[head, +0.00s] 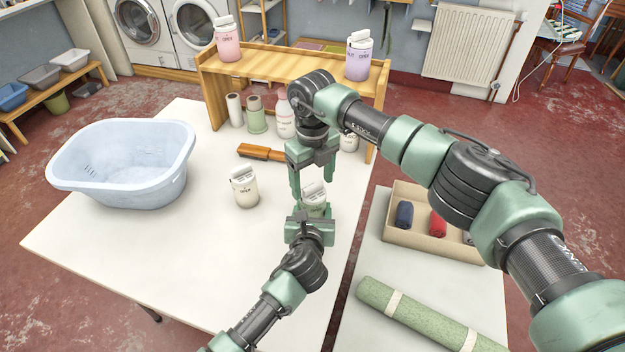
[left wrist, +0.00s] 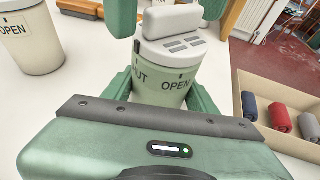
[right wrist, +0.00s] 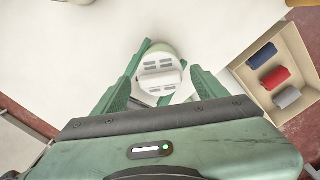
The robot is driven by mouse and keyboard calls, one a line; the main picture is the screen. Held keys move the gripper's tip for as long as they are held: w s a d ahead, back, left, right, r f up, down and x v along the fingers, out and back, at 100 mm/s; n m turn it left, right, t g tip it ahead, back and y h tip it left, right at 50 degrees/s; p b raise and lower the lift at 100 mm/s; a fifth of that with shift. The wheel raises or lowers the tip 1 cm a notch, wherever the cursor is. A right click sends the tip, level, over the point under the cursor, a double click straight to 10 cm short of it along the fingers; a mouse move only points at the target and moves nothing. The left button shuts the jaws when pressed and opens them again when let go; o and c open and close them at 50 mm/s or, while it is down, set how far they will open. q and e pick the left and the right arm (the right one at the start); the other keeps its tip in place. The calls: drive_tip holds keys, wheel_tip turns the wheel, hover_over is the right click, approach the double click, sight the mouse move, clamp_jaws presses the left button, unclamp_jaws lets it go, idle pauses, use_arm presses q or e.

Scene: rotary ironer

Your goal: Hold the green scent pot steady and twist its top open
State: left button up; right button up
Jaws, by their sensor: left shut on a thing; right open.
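The green scent pot (head: 315,210) stands on the white table, pale green with a white slotted top that carries a raised grip bar. My left gripper (head: 312,214) is shut around its body from the near side. In the left wrist view the pot (left wrist: 165,92) shows "OPEN" and part of another word ending in "UT". My right gripper (head: 311,186) is open above the pot, pointing down. In the right wrist view the white top (right wrist: 160,76) lies between its fingers, with gaps beside it.
A cream pot (head: 244,188) stands to the left, with a wooden-handled brush (head: 262,152) behind it. A blue tub (head: 120,185) is farther left. A wooden shelf (head: 290,66) bears pink and purple pots. A box (head: 400,240) of rolled cloths and a green roll (head: 420,318) lie right.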

drive_tip(key=c, duration=1.4)
drive_tip(key=shift+n, duration=0.3)
drive_tip(key=n, duration=0.9)
drive_tip(key=shift+n, duration=0.4)
drive_tip(key=shift+s+n, duration=0.1)
drive_tip(key=shift+n, duration=1.7)
